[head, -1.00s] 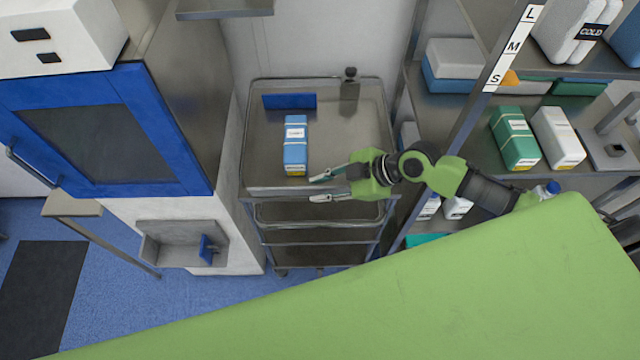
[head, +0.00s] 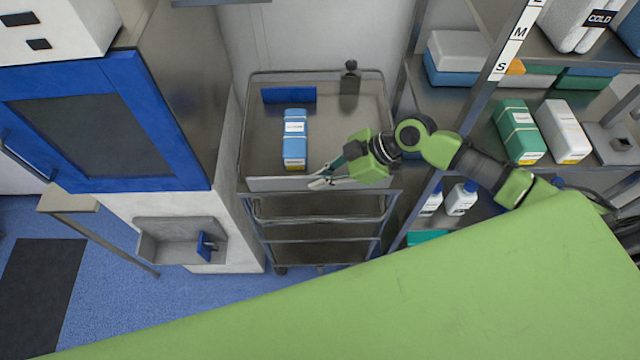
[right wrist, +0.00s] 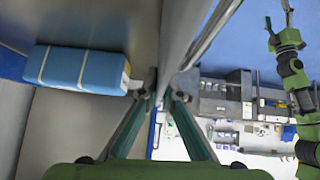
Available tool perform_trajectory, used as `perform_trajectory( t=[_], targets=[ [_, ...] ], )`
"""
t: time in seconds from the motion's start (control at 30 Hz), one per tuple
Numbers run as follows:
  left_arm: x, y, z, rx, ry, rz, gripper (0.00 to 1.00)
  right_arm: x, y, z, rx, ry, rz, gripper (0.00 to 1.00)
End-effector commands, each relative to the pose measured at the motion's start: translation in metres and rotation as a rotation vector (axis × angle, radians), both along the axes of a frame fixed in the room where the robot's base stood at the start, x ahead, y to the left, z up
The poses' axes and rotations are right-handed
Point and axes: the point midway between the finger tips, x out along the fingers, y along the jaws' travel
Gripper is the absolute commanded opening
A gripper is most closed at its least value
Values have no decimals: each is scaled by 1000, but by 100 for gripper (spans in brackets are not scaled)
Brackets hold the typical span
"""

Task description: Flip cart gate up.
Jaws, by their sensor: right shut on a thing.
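The metal cart (head: 262,222) stands in the middle of the head view, with a flat top tray. Its gate (head: 275,184) is the metal panel along the tray's near edge. My right gripper (head: 322,181) is shut on the gate's edge, right of the panel's middle. In the right wrist view the grey panel (right wrist: 178,42) runs between the two fingers of the right gripper (right wrist: 162,88). The gate's exact tilt is hard to tell. My left gripper (right wrist: 278,14) shows small in the right wrist view, fingers apart and empty.
A blue box (head: 295,138) stands on the tray, behind the gate, with a blue panel (head: 288,95) at the back. A shelf rack with boxes (head: 519,130) stands close on the right, a blue-framed cabinet (head: 190,130) on the left. A green surface (head: 400,290) fills the foreground.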

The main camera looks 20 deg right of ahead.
Motion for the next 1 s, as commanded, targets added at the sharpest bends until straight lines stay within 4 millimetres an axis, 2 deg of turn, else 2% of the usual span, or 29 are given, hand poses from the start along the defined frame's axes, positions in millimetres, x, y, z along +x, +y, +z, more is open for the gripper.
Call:
perform_trajectory(
  t=[0.03, 0.1, 0.43, 0.5, 0.53, 0.87, 1.0],
  targets=[
    [0, 0, -8, 0, 0, 0, 58, 3, -1, -5, 7, 26, -1, 0],
    [0, 0, -9, 0, 0, 0, 58, 4, -1, -3, 17, 58, -1, 0],
    [0, 0, -8, 0, 0, 1, 58, 3, -1, -1, 23, 78, -1, 0],
    [0, 0, -8, 0, 0, 0, 58, 3, -1, -1, 22, 77, -1, 21],
    [0, 0, -8, 0, 0, 0, 58, 3, -1, -1, 22, 77, -1, 22],
    [-2, 2, -8, 2, 2, -1, 58, 3, -1, 1, 21, 74, 1, 22],
    [-1, 1, -8, 1, 1, -1, 58, 4, -2, 14, 21, 70, 1, 22]
  ],
)
